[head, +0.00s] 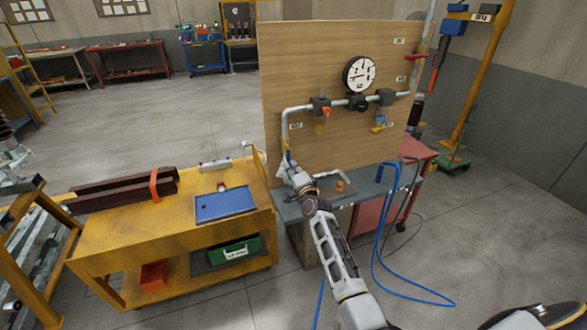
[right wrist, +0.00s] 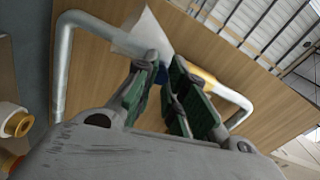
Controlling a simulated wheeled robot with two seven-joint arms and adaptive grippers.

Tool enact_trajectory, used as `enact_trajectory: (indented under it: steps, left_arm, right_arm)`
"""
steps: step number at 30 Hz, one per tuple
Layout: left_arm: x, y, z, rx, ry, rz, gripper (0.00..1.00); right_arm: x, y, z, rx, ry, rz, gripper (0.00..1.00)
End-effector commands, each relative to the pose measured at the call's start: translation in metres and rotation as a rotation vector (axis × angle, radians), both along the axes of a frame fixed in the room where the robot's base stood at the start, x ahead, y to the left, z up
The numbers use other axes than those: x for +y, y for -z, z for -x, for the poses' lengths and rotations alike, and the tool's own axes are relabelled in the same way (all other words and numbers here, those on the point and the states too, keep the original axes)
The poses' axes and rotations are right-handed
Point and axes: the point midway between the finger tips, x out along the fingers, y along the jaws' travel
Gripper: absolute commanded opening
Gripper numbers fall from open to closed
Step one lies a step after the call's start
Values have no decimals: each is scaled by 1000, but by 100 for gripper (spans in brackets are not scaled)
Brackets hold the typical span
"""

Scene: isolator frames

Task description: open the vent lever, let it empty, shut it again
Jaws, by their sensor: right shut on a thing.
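The pipe (head: 285,122) on the wooden panel runs down its left edge. My right gripper (head: 288,161) is at the pipe's lower end, with its arm reaching up from below. A small blue part (head: 288,154), seemingly the vent lever's grip, shows at the fingertips. In the right wrist view my right gripper (right wrist: 165,82) has its green-padded fingers around this blue part (right wrist: 163,75), mostly hidden by them. A pale white wedge (right wrist: 143,36) lies just beyond the fingertips; I cannot tell whether it is a sheet or a vented plume. My left gripper is not in view.
The panel (head: 350,155) carries a round gauge (head: 359,73), an orange-handled valve (head: 326,112) and a red lever (head: 415,56). A yellow cart (head: 150,225) with a blue tray (head: 226,204) stands left. A blue hose (head: 376,250) hangs at the right of the bench.

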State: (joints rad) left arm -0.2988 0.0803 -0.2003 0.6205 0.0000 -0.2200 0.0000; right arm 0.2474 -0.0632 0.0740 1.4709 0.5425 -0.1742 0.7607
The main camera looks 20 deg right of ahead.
Motion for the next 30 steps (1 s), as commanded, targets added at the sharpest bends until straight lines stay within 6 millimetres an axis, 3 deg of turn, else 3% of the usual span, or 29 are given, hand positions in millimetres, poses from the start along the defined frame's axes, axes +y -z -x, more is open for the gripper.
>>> enact_trajectory:
  steps: [12, 13, 17, 21, 30]
  left_arm:
    - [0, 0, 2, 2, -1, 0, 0]
    - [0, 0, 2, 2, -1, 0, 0]
    - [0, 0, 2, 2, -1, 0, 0]
    - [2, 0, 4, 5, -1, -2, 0]
    - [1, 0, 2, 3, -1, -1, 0]
  right_arm:
    - [2, 2, 0, 3, -3, -17, 0]
    - [2, 2, 0, 3, -3, -17, 14]
    - [3, 2, 0, 4, -3, -16, 31]
    - [3, 2, 1, 4, -3, -16, 37]
    - [2, 1, 12, 2, -2, -15, 37]
